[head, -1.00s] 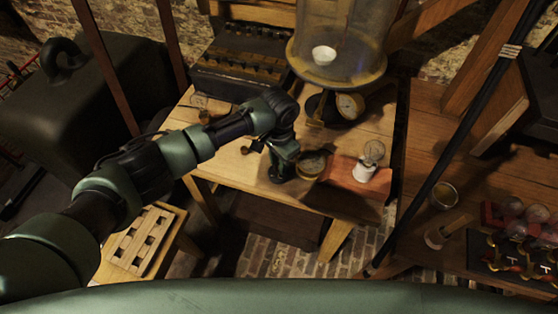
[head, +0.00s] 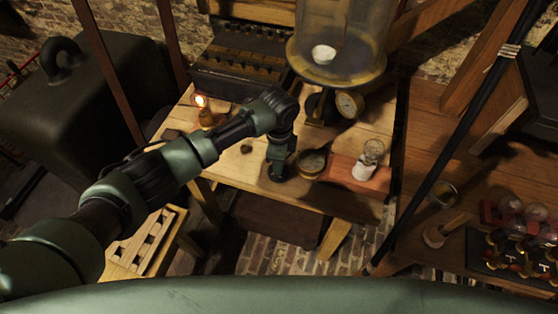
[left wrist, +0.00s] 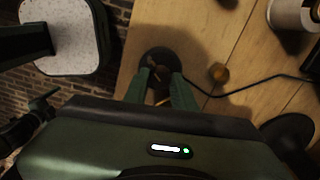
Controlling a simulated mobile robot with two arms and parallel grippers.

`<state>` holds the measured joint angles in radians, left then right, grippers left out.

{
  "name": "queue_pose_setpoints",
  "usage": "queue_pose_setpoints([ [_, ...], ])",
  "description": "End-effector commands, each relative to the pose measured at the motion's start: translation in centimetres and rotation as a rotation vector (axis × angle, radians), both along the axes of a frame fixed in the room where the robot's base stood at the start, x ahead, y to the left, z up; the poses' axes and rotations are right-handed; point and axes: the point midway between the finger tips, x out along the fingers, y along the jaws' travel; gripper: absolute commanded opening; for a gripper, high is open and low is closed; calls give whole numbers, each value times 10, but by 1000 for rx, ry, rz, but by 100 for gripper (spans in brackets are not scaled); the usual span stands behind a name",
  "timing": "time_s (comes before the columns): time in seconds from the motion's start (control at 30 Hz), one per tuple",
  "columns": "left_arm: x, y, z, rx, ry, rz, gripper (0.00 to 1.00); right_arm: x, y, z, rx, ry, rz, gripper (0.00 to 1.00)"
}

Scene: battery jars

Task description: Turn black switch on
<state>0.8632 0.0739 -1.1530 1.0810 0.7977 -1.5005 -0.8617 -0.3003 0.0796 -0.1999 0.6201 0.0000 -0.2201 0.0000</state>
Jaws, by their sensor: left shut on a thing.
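The black switch has a round dark base (left wrist: 155,62) on the wooden table, seen in the left wrist view. In the head view its base (head: 275,179) shows only partly under my left gripper (head: 278,168), near the table's front edge. My left gripper (left wrist: 160,78) points down and is shut on the switch's upper part. The lever's exact position is hidden between the fingers. A small bulb (head: 200,101) at the table's left glows orange. My right gripper is not in view.
A clear bulb in a white holder (head: 362,172) stands further right. A glass bell jar (head: 345,35) stands behind. A small brass knob (head: 246,149) lies on open table to the left.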

Motion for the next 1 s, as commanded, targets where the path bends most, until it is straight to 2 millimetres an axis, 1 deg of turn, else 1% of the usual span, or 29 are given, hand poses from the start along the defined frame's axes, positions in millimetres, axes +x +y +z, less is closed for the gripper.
queue_pose_setpoints([
  [0.1,1,-1,2,-3,-5,-61,0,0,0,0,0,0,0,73],
  [0.3,2,-1,2,-3,-4,-129,0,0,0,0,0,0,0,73],
  [0.87,2,-1,3,-3,-5,-159,0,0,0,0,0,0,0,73],
  [0.9,2,-1,3,-3,-5,-159,32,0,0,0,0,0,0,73],
  [0.97,2,-1,2,-3,-5,-159,48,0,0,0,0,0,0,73],
  [1.0,2,-1,2,-3,-4,-158,48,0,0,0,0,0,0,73],
])
